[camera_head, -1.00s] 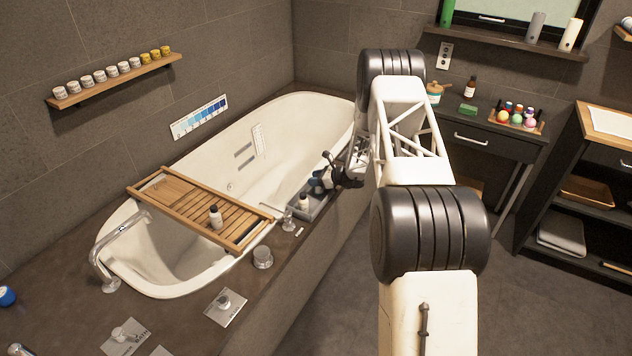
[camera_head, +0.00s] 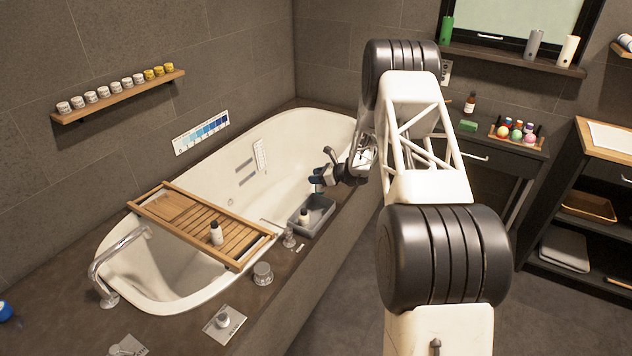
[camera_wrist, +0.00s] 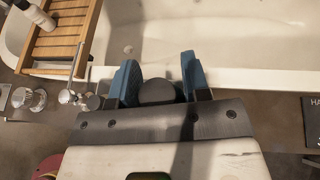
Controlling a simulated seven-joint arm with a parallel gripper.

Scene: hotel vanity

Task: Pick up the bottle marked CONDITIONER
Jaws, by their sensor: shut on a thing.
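My gripper (camera_head: 325,176) is above the bath's near rim, just beyond the grey tray. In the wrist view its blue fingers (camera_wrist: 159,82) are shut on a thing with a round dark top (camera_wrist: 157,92). It looks like a bottle's cap; the body below is hidden, and no label shows. A white bottle with a dark cap (camera_head: 304,216) stands in the grey tray (camera_head: 322,219). Another white bottle with a dark cap (camera_head: 216,233) stands on the wooden bath caddy (camera_head: 176,206). I cannot read which bottle is marked CONDITIONER.
The white bathtub (camera_head: 290,140) lies under the caddy. Chrome taps (camera_head: 289,238) and a round knob (camera_head: 263,273) stand on the bath's near ledge. A long chrome spout (camera_head: 105,265) rises at the left. A wall shelf (camera_head: 120,98) holds several small jars.

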